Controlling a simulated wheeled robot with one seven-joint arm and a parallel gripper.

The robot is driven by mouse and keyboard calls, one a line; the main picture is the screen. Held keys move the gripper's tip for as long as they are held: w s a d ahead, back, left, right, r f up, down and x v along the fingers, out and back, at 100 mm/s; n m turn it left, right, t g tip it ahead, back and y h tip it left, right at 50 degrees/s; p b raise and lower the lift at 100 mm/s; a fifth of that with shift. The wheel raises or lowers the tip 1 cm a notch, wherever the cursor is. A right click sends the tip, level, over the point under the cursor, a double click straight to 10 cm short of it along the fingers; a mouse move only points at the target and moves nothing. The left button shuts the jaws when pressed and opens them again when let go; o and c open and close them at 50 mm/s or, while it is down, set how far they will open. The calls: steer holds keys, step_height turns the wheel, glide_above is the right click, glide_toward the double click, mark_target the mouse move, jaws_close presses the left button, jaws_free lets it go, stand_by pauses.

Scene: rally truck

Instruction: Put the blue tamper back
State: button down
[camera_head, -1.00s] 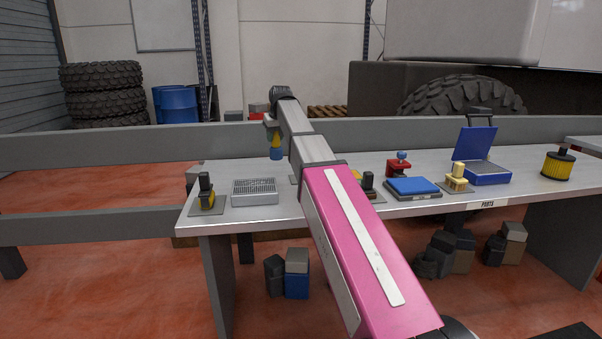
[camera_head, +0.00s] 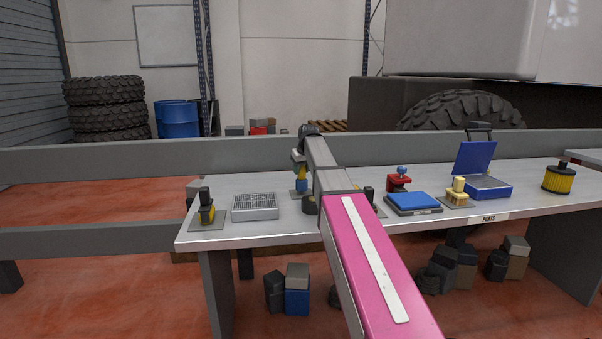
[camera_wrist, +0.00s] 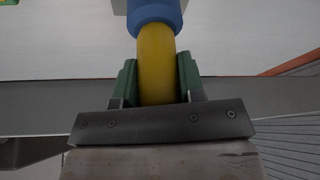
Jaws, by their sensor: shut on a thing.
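The blue tamper (camera_head: 302,186) has a blue body and a yellow handle. It is upright at the back of the workbench, over or on a small grey plate (camera_head: 296,194); I cannot tell if its base touches. In the wrist view my gripper (camera_wrist: 158,82) has its green fingers on both sides of the tamper's yellow handle (camera_wrist: 156,62), shut on it. The blue part (camera_wrist: 154,14) shows beyond the fingers. In the head view my gripper (camera_head: 299,168) is small and partly hidden by my wrist.
On the bench (camera_head: 270,228) stand a grey grated box (camera_head: 255,207), a yellow-and-black tool (camera_head: 206,212) on a plate, a blue-topped pad (camera_head: 412,201), a red tool (camera_head: 398,182), a cream stamp-like piece (camera_head: 458,192), an open blue case (camera_head: 485,186) and a yellow filter (camera_head: 559,179).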

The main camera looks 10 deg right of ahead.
steer(key=shift+f, duration=0.65)
steer(key=shift+f, duration=0.2)
steer(key=c, duration=0.7)
jaws_free()
steer(key=shift+r, duration=0.1)
